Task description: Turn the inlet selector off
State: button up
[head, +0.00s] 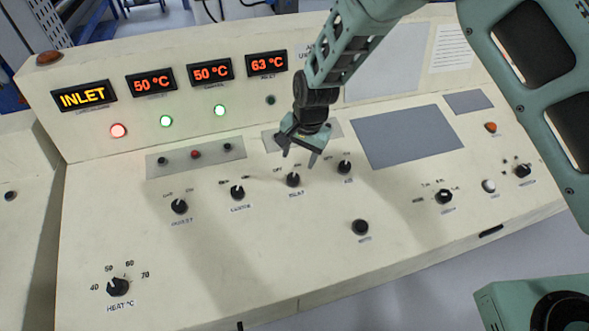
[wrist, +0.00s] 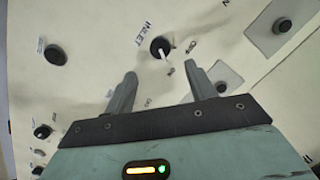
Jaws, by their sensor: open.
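The inlet selector (head: 293,180) is a round black knob on the cream console, with its label below it. In the wrist view the same knob (wrist: 158,46) shows beside the printed word INLET, with a white pointer mark on its rim. My gripper (head: 299,160) is open just above and behind the knob in the head view. In the wrist view the fingers of my gripper (wrist: 161,70) are spread, with the knob just beyond the gap between their tips. No contact shows.
Similar black knobs stand close by, at left (head: 237,192) and right (head: 344,167). A black round button (head: 360,227) sits in front. Grey panels (head: 406,136) lie flat to the right.

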aim_at(294, 176)
jog(key=f+p, duration=0.1)
jog(key=f, duration=0.2)
jog(key=a+f+p, duration=0.1)
jog(key=f, duration=0.4)
jog(key=shift+w+a+f+p, duration=0.15)
jog(key=shift+w+f+p, duration=0.15)
jog(key=shift+f+p, duration=0.1)
jog(key=c, duration=1)
